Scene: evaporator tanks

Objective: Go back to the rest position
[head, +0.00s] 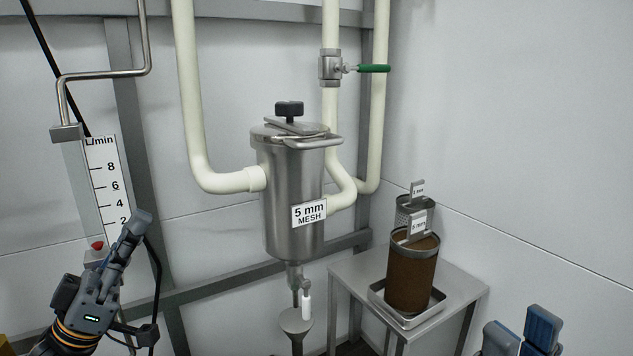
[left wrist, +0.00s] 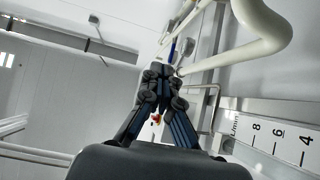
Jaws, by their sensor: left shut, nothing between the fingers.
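My left gripper (head: 138,222) is at the lower left of the head view, in front of the flow scale, pointing up and to the right. In the left wrist view its fingers (left wrist: 160,72) meet at the tips, shut and empty. My right gripper (head: 520,326) shows only partly at the bottom right edge. Its two blue-padded fingers stand apart with a gap, and nothing is seen between them. The steel strainer housing (head: 290,190), labelled 5 mm mesh, stands between the grippers with its lid on. Neither gripper touches it.
A flow scale (head: 105,180) stands at left; it also shows in the left wrist view (left wrist: 280,140). A green-handled valve (head: 331,68) is on the pipe. A steel table (head: 455,290) holds a tray (head: 435,308) with a brown-coated mesh basket (head: 411,272). Another basket (head: 404,212) stands behind.

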